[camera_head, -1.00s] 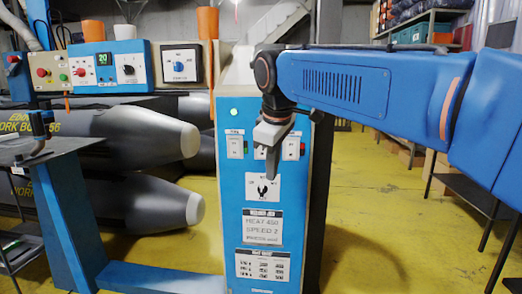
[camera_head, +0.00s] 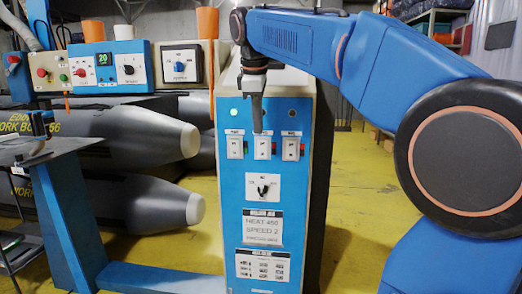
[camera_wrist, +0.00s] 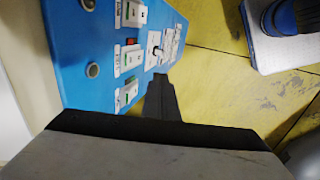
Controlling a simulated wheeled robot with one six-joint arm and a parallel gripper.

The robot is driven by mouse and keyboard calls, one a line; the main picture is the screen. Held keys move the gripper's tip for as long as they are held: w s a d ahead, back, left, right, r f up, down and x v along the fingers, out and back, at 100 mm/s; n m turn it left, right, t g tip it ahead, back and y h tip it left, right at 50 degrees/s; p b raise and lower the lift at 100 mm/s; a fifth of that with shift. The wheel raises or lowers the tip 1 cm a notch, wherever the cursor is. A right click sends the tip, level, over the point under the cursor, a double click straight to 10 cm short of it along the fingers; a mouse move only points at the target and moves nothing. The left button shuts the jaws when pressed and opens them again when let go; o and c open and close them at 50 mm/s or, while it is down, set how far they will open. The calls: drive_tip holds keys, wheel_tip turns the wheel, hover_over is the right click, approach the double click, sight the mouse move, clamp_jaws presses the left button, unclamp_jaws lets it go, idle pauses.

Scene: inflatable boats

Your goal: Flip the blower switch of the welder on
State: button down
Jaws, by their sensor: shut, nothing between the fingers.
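The welder is a blue panel (camera_head: 233,190) with three white rocker switches in a row: left switch (camera_head: 235,147), middle switch (camera_head: 263,147) and right switch (camera_head: 291,148). Their labels are too small to read, so I cannot tell which is the blower switch.
A green lamp (camera_head: 234,113) is lit above the left switch. A rotary knob (camera_head: 263,188) and printed signs (camera_head: 262,228) sit below the switches. Grey inflatable tubes (camera_head: 150,136) and a control box (camera_head: 110,68) stand left. Yellow floor (camera_head: 365,220) is open at right.

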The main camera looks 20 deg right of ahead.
sight(261, 149)
drive_tip(key=shift+f, duration=0.1)
drive_tip(key=x, duration=0.3)
drive_tip(key=w+d+x, duration=0.1)
drive_tip(key=x, duration=0.3)
drive_tip(key=w+x, duration=0.1)
drive_tip(key=x, duration=0.3)
drive_tip(key=shift+d+r, duration=0.15)
drive_tip(key=shift+r, duration=0.2)
drive_tip(key=shift+w+d, duration=0.35)
drive_tip(key=shift+w, duration=0.2)
drive_tip(key=shift+w+d+f, duration=0.15)
drive_tip(key=shift+w+f, duration=0.05)
drive_tip(key=shift+w, duration=0.05)
drive_tip(key=shift+r, duration=0.1)
drive_tip(key=shift+r, duration=0.75)
